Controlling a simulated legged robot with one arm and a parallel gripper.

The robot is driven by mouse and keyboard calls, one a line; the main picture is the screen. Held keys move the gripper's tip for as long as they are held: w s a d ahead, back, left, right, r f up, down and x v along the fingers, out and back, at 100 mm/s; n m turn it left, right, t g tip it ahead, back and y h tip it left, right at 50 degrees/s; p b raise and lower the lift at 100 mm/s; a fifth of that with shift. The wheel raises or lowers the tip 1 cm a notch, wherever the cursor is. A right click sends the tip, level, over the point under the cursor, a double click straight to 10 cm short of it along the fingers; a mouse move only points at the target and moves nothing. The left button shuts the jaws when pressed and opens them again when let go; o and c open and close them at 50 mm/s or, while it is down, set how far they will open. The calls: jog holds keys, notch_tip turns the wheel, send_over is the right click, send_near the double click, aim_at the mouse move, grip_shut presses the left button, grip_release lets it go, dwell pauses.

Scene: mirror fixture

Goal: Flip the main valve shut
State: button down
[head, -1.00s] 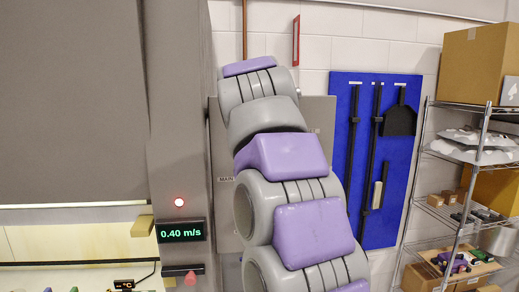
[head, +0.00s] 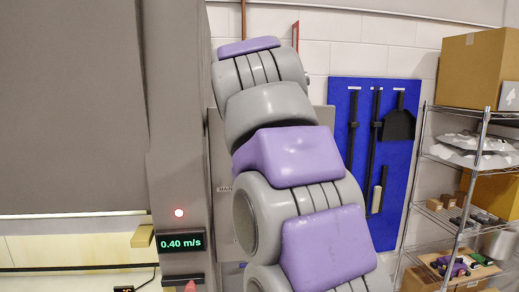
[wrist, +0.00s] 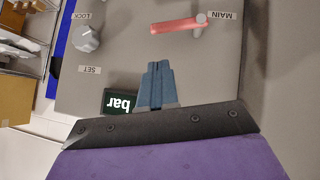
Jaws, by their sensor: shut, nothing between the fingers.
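The main valve shows in the wrist view as a red lever (wrist: 178,26) on a round grey pivot, beside the label MAIN, which reads upside down. The lever lies nearly level across the grey panel (wrist: 135,55). My gripper (wrist: 157,66) shows its blue fingers shut together and empty. In the picture the fingertips are below the lever, with panel showing between; they appear apart from it. In the head view my arm covers most of the panel (head: 216,135), and hides the lever and gripper.
A grey LOCK/SET knob (wrist: 88,38) is left of the lever, and a dark "bar" display (wrist: 122,102) is beside the fingers. In the head view, a 0.40 m/s display (head: 181,242) is left of my arm. A blue tool board (head: 345,235) and wire shelf (head: 484,130) are right.

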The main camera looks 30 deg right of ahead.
jog(key=v, duration=0.2)
jog(key=p+v, duration=0.1)
jog(key=v, duration=0.1)
jog(key=shift+s+a+r, duration=0.15)
jog(key=shift+a, duration=0.3)
jog(key=shift+d, duration=0.3)
